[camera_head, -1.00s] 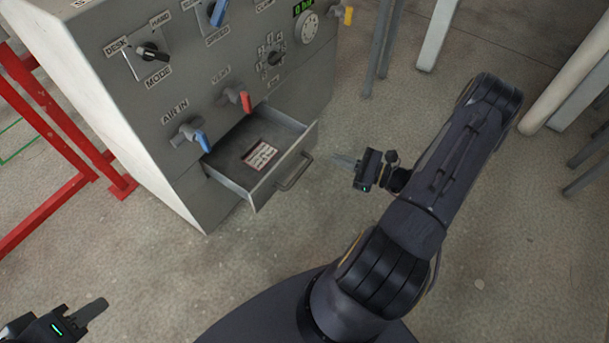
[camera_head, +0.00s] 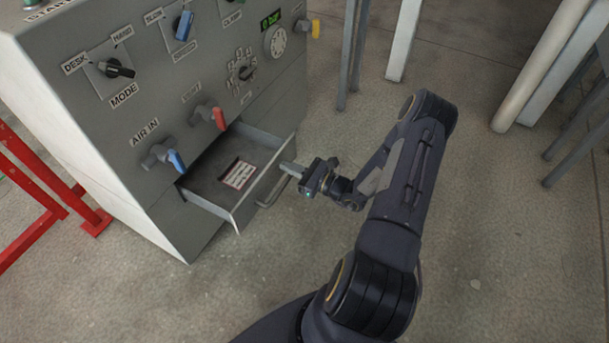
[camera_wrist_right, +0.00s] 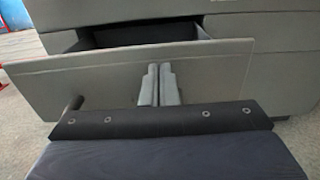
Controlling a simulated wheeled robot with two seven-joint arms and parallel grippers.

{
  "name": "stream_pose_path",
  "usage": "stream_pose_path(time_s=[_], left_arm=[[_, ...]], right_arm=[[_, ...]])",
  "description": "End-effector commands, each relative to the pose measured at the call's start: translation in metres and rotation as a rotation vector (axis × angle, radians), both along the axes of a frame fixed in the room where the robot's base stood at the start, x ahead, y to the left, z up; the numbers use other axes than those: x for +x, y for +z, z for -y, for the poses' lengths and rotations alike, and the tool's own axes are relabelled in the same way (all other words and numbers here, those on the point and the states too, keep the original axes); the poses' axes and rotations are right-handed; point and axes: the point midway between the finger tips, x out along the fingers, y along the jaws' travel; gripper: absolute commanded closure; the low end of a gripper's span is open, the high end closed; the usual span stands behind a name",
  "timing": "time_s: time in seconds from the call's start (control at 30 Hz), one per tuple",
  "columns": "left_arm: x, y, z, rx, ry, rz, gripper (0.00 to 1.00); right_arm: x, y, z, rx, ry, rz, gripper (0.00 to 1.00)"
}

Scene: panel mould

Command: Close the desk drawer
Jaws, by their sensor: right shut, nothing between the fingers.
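The grey desk drawer (camera_head: 222,207) stands pulled out at the bottom of the grey control desk (camera_head: 225,85) in the head view. A labelled flat item (camera_head: 238,174) lies inside it. Its bar handle (camera_head: 272,191) is on the front panel. My right gripper (camera_head: 291,168) is shut and empty, its fingertips at the drawer front by the upper right end of the handle. In the right wrist view the closed fingers (camera_wrist_right: 158,85) are in front of the drawer front (camera_wrist_right: 90,82); I cannot tell whether they touch it. My left gripper is out of view.
Above the drawer are the blue air-in valve (camera_head: 165,156), a red-handled valve (camera_head: 210,116) and several knobs. A red frame (camera_head: 45,190) stands at the left. Grey posts (camera_head: 352,55) stand behind on the right. The floor in front of the drawer is clear.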

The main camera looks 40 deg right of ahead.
Motion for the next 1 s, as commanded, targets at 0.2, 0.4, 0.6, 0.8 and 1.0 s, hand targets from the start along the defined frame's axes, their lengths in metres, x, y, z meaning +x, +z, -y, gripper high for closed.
stream_pose_path(time_s=[0.2,0.4,0.6,0.8,1.0], left_arm=[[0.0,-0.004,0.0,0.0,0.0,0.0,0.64],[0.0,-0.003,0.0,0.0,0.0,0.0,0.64],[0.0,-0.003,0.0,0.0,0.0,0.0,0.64],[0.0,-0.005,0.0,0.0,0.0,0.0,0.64],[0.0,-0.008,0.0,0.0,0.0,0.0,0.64]], right_arm=[[0.01,0.0,-0.004,-0.001,0.0,-0.001,1.0],[0.01,0.0,-0.004,-0.001,0.0,-0.001,1.0],[0.013,0.0,-0.005,-0.001,0.0,0.0,1.0],[0.032,0.0,-0.014,0.0,0.003,0.002,1.0],[0.072,0.0,-0.031,0.0,0.004,0.003,1.0]])
